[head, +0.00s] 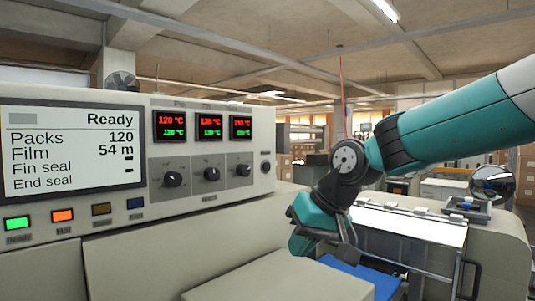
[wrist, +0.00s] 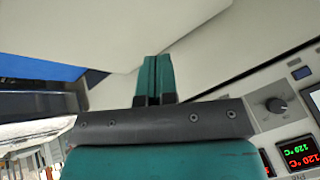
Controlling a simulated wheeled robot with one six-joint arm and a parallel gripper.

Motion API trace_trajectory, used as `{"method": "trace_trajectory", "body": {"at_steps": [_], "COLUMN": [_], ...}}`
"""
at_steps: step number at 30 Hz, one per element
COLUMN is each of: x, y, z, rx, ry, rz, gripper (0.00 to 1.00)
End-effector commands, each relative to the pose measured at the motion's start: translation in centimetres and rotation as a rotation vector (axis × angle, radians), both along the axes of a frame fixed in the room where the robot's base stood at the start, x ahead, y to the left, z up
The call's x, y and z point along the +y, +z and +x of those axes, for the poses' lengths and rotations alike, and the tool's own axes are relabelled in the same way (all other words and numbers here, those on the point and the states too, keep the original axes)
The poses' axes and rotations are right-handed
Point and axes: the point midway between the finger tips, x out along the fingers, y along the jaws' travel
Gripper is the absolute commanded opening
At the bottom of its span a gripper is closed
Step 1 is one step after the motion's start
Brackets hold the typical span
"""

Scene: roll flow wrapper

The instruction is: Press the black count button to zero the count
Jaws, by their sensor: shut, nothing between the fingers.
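The wrapper's control panel (head: 210,190) fills the left of the head view. Its screen (head: 70,150) reads Ready, Packs 120 and Film 54 m. A small round black button (head: 265,167) sits at the panel's right end, beside the knobs; I cannot read its label. My gripper (head: 300,248) is to the right of the panel and lower than this button, apart from it. In the wrist view my gripper (wrist: 155,60) is shut and empty, its teal fingers together in front of a plain pale surface.
Three black knobs (head: 212,174) sit under three temperature displays (head: 210,127). Green, orange, yellow and blue buttons (head: 62,215) lie below the screen. A pale machine cover (head: 280,280) is below my gripper, with a blue surface (head: 365,275) beside it.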

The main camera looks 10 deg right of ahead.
Motion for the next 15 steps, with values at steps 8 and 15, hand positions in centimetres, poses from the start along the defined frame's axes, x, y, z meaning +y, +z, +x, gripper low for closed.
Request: {"method": "trace_trajectory", "body": {"at_steps": [8,15], "x": [-4.0,-6.3], "y": [7.8,10.3], "z": [12.3,17.0], "rx": [-0.116,-0.170], "ry": [-0.236,-0.336], "rz": [0.090,0.135], "gripper": [0.00,0.00]}}
